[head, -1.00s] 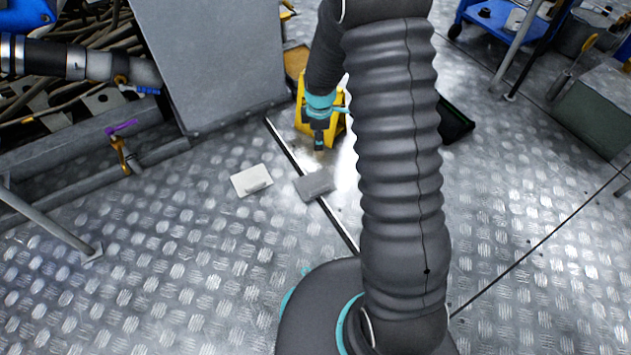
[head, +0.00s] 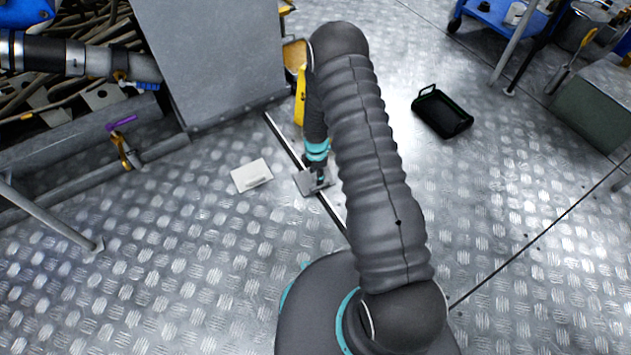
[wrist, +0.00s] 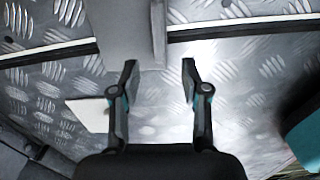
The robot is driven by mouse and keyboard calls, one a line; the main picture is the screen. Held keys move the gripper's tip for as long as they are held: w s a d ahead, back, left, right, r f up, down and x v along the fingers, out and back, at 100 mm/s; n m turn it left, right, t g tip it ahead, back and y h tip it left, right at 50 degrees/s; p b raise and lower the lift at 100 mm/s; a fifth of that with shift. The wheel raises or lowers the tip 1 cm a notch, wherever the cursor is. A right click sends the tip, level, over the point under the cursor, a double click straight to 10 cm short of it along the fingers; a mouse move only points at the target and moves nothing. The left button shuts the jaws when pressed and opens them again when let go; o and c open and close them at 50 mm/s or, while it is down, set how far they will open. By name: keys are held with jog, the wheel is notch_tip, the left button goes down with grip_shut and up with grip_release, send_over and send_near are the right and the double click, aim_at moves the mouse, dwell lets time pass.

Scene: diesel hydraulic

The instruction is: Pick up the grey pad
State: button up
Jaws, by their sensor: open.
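The grey pad (head: 303,185) lies flat on the tread-plate floor, across a dark floor seam. It is partly hidden by my gripper (head: 319,180) in the head view. In the wrist view the grey pad (wrist: 120,30) is at the top, with a raised ridge along its right side. My gripper (wrist: 159,80) is open and empty there. Its fingertips are just short of the pad in the picture, and the ridge lines up with the gap between them. I cannot tell the exact height of the tips above the floor.
A white pad (head: 252,175) lies left of the grey pad, and its edge shows in the wrist view (wrist: 92,114). A black tray (head: 442,116) lies at the right. A grey panel (head: 215,60) and a yellow object (head: 300,97) stand behind.

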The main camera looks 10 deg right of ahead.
aim_at(306, 181)
jog(key=shift+f+b, duration=0.3)
jog(key=shift+f, duration=3)
grip_shut()
